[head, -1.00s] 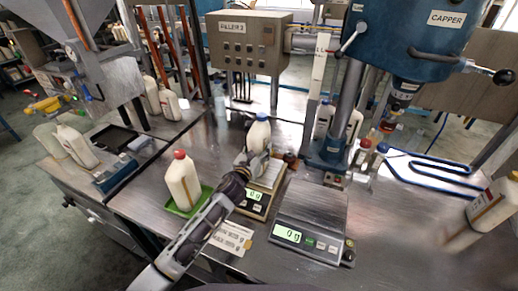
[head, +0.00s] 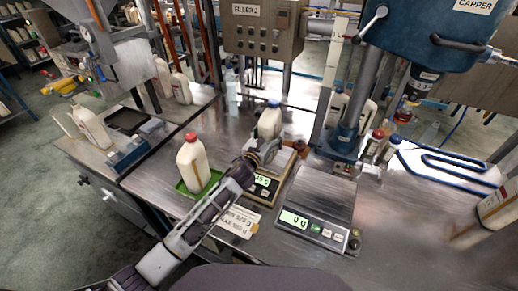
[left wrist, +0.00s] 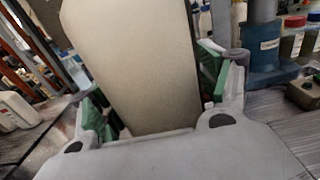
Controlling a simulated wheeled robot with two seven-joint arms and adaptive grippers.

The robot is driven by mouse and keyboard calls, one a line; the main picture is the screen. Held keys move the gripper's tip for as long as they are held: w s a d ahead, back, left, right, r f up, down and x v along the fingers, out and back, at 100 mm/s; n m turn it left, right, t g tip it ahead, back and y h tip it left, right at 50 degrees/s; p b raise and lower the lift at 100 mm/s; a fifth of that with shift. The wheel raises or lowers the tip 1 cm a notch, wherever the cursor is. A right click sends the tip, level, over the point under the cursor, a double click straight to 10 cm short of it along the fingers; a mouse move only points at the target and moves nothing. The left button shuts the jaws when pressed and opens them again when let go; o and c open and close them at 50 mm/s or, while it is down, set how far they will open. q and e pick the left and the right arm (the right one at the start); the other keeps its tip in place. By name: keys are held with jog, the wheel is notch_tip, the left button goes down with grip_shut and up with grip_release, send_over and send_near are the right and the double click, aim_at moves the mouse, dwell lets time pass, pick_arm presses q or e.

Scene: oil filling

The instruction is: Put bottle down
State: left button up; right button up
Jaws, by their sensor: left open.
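A white bottle with a blue cap (head: 270,122) stands upright at the left scale (head: 265,188); my gripper hides its lower part. My left gripper (head: 262,150) is open around this bottle, one finger on each side. In the left wrist view the pale bottle (left wrist: 135,60) fills the space between the green-padded fingers of the gripper (left wrist: 152,98). I cannot tell whether the pads touch it. The scale's display is lit, partly covered by my arm. My right gripper is not in view.
A red-capped bottle (head: 193,165) stands on a green tray (head: 184,188) to the left. The right scale (head: 318,200) is empty. The blue capper column (head: 345,135) and small bottles (head: 375,146) stand behind it. A label card (head: 238,221) lies in front.

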pick_arm(q)
jog(key=v, duration=1.1)
jog(key=shift+s+a+b, duration=0.15)
jog(key=shift+s+b, duration=0.15)
jog(key=shift+f, duration=0.1)
dwell(0.5)
